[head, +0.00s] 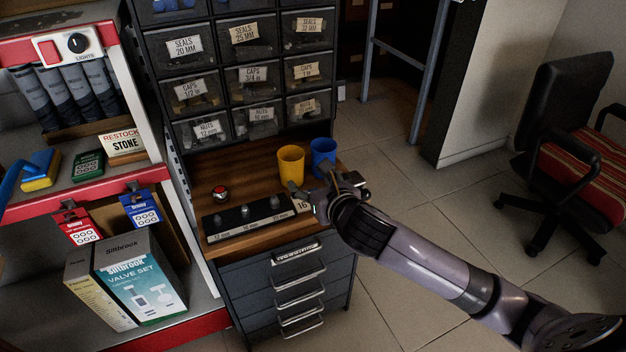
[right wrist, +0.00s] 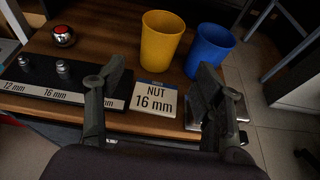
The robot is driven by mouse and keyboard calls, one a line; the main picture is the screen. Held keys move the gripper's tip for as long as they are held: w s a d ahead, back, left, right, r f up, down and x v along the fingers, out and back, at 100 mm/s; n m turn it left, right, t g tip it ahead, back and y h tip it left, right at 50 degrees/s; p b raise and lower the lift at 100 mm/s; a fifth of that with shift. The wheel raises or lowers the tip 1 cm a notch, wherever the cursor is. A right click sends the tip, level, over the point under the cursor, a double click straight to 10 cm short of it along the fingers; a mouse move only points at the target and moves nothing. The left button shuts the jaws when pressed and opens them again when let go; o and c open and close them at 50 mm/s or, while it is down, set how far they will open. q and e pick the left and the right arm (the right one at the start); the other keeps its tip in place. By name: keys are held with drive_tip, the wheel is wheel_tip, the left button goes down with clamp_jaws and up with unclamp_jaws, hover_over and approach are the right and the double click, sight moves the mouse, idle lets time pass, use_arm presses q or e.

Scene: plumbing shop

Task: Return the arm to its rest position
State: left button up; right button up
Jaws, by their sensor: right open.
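My right arm reaches in from the lower right of the head view. My right gripper (head: 318,198) is over the front right part of the wooden worktop (head: 205,180). In the right wrist view its two fingers (right wrist: 155,90) are wide apart with nothing held between them. A card reading "NUT 16 mm" (right wrist: 155,98) lies on the worktop and shows between the fingers. A yellow cup (head: 291,163) and a blue cup (head: 323,153) stand just beyond the gripper. My left gripper is not in view.
A black strip with metal pieces (head: 250,217) and a red-topped button (head: 220,194) are on the worktop. Labelled drawers (head: 247,75) rise behind. Shelves with boxes (head: 140,285) stand left. Open floor (head: 430,220) and an office chair (head: 575,150) are right.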

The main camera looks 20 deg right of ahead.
drive_tip(key=shift+s, duration=0.15)
idle(0.3)
